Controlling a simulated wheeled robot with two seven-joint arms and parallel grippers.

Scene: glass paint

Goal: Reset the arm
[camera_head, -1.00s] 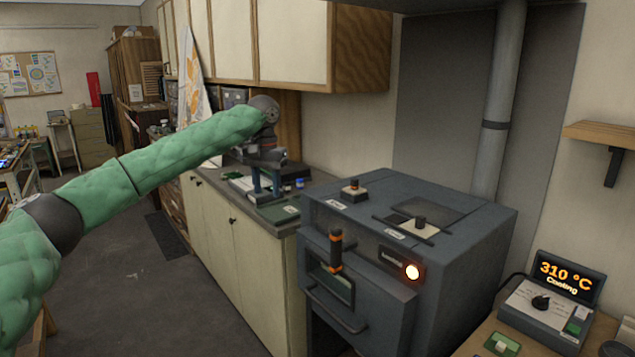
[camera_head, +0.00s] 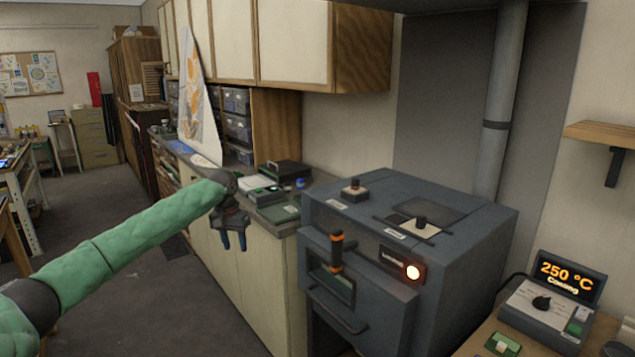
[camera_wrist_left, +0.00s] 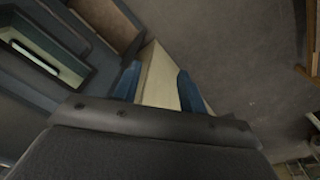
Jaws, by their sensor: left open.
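My left arm reaches in from the left in its green sleeve. My left gripper (camera_head: 233,241) hangs in front of the cream cabinet doors, below the counter edge, with its blue fingers pointing down. It is open, and nothing shows between its fingers. In the left wrist view, the two blue fingers (camera_wrist_left: 158,90) stand apart with a cream cabinet face behind them. My right gripper is not in view.
The grey kiln (camera_head: 460,240) stands right of the gripper, with a handle on its front. A controller (camera_head: 550,300) reads 250 °C. The counter (camera_head: 270,222) holds a dark case (camera_head: 287,170) and small items.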

